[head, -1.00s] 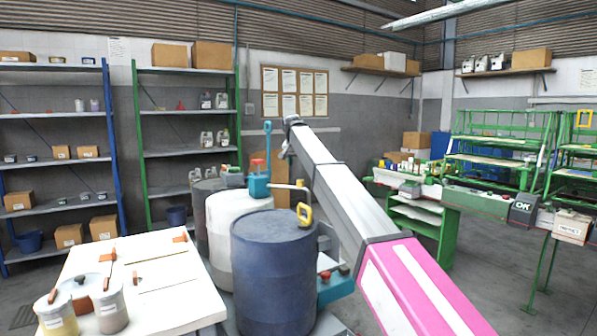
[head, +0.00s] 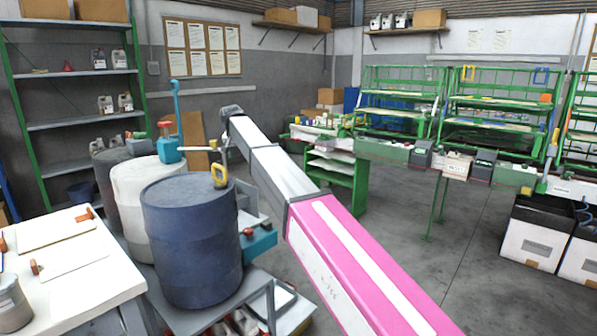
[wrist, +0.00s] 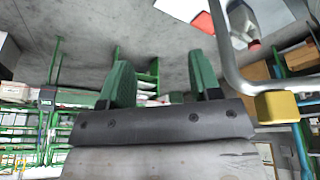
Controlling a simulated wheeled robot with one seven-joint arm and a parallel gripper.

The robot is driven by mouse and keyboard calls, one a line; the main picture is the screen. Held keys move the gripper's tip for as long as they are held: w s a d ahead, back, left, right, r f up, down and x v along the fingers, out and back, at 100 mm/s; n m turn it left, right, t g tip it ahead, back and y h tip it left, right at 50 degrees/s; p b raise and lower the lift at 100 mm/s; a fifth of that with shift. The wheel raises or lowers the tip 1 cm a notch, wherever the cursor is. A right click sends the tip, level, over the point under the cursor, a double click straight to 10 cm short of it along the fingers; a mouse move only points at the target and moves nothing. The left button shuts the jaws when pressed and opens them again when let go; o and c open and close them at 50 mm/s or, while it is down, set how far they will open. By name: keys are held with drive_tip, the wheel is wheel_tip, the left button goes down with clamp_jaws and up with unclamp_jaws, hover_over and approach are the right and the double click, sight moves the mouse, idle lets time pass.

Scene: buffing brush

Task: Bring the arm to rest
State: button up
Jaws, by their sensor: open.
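My arm (head: 330,230), with a pink and white section and a grey section, stretches from the bottom of the head view up past the blue drum. Its dark far end is near the drum pumps; the fingers cannot be made out there. In the wrist view my gripper (wrist: 162,82) shows two green fingers set wide apart, with nothing between them. A bent metal rod with a yellow end (wrist: 277,107) is close on the right of the wrist view, beside the fingers and apart from them.
The blue drum (head: 190,235) and white drum (head: 135,190) stand just left of my arm, with a teal pump (head: 168,150) on top. A white-topped table (head: 70,265) is at lower left. Green racks (head: 495,115) line the back right. Open floor (head: 440,255) lies right of my arm.

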drive_tip(key=s+d+f+g, duration=0.1)
drive_tip(key=s+d+f, duration=0.3)
drive_tip(key=d+f, duration=0.5)
drive_tip(key=s+d+f, duration=0.5)
drive_tip(key=d+f, duration=0.3)
drive_tip(key=d, duration=0.1)
drive_tip(key=s+d+f+g, duration=0.1)
drive_tip(key=s+d+f, duration=0.3)
drive_tip(key=d+f, duration=0.5)
drive_tip(key=s+d+f+g, duration=0.1)
drive_tip(key=s+d+f, duration=0.6)
drive_tip(key=s, duration=0.5)
drive_tip(key=s+d+f, duration=0.7)
drive_tip(key=s+d, duration=0.5)
drive_tip(key=shift+s+f+g, duration=0.15)
drive_tip(key=shift+s+g, duration=0.2)
drive_tip(key=shift+g, duration=0.05)
